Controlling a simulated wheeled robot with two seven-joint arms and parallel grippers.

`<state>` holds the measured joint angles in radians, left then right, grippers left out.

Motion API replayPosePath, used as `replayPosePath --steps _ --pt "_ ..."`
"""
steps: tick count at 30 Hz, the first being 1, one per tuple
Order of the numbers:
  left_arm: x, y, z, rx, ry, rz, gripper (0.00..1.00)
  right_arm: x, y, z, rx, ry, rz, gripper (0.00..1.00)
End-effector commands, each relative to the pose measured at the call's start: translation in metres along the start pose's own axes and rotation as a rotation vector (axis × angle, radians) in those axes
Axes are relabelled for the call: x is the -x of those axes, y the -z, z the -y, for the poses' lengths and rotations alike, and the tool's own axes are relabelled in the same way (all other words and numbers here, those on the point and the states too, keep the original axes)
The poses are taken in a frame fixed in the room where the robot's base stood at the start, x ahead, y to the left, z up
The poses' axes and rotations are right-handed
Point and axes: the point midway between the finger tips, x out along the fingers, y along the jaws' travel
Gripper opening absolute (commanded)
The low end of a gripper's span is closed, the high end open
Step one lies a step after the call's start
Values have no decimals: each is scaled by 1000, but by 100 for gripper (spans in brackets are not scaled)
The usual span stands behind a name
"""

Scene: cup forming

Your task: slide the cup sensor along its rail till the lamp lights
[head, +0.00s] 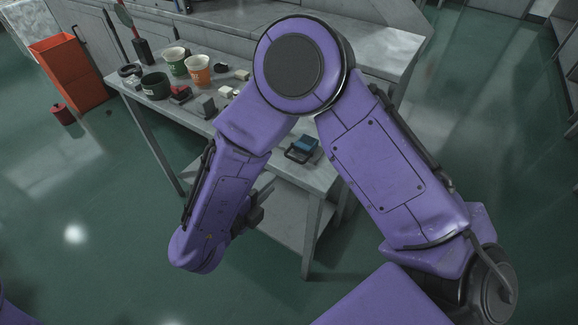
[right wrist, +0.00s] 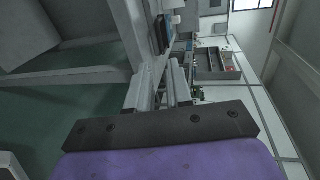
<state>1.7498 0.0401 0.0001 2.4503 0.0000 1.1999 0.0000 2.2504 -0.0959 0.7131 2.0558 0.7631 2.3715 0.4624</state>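I cannot pick out the cup sensor, its rail or the lamp for certain in either view. A small blue-topped block with a dark frame (head: 303,147) sits near the right end of the narrow table (head: 325,173). My right gripper (head: 262,204) hangs beside the table, below its top, partly hidden behind my purple forearm. In the right wrist view its two grey fingers (right wrist: 163,78) stand apart with nothing seen between them. A dark and blue item (right wrist: 162,34) shows beyond the fingertips. My left gripper is not in view.
On the table's left part stand a dark green cup (head: 155,86), a green-and-white cup (head: 175,62), an orange cup (head: 198,70) and small blocks. An orange-red bin (head: 65,75) stands left. Green floor is open in front.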

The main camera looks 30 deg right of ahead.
Motion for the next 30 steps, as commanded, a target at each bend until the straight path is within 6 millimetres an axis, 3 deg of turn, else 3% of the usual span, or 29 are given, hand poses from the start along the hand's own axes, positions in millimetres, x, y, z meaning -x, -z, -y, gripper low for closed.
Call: replayPosePath --steps 9,15,24,25,27,30 --pt "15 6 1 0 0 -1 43 -65 0 3 3 0 -3 20" --pt "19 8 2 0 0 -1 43 -94 0 1 5 0 1 20" --pt "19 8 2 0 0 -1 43 -100 0 0 6 1 3 20" --pt "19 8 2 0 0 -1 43 -100 0 0 6 1 3 17" --pt "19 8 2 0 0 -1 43 -100 0 0 6 1 3 0" --pt "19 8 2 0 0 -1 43 -100 0 0 6 1 3 0"
